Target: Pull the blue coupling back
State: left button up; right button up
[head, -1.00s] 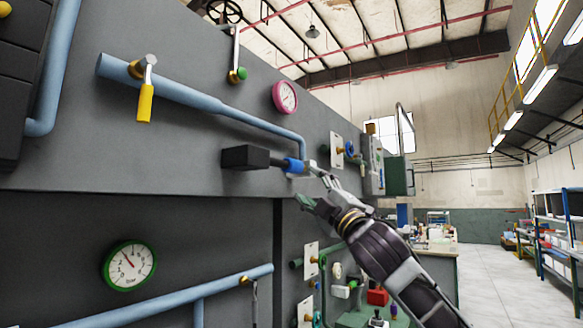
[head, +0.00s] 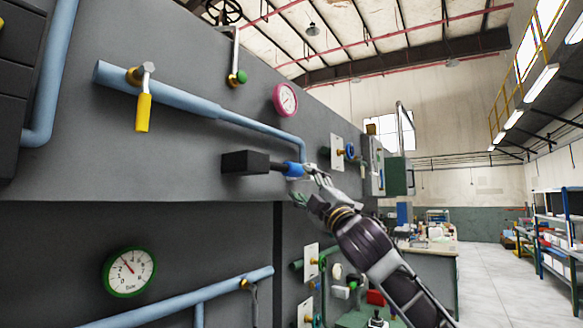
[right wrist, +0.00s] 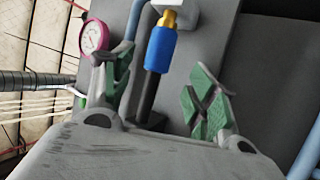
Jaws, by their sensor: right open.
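The blue coupling (head: 293,169) is a short blue sleeve on a dark rod that comes from a black block (head: 245,161) on the grey press wall. In the right wrist view the coupling (right wrist: 160,49) shows between the two fingers, with a brass end above it and the dark rod below. My right gripper (head: 304,184) is open at the right end of the coupling; its green-padded fingers (right wrist: 158,80) stand apart on either side, with gaps visible in the wrist view. In the head view a finger overlaps the coupling's end, so contact there is unclear. My left gripper is not in view.
A light blue pipe (head: 255,128) runs above and bends down near the coupling. A pink gauge (head: 285,99), a yellow-handled lever (head: 143,108) and a blue valve (head: 350,152) are on the wall. Free air lies to the right of my right arm.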

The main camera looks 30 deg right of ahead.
aim_at(281, 168)
jog(key=shift+p+x, duration=2)
jog(key=shift+x, duration=3)
grip_shut()
jog(key=shift+s+a+f, duration=0.1)
jog(key=shift+s+a, duration=0.15)
jog(key=shift+a, duration=0.5)
jog(key=shift+s+a, duration=0.25)
jog(key=shift+a, duration=0.45)
jog(key=shift+s+a+f, duration=0.1)
jog(key=shift+s+a, duration=0.15)
jog(key=shift+a, duration=0.5)
jog(key=shift+d, duration=0.1)
jog(key=shift+c, duration=2.4)
grip_release()
jog(key=o, duration=0.5)
jog(key=shift+s+r, duration=0.1)
jog(key=shift+r, duration=0.05)
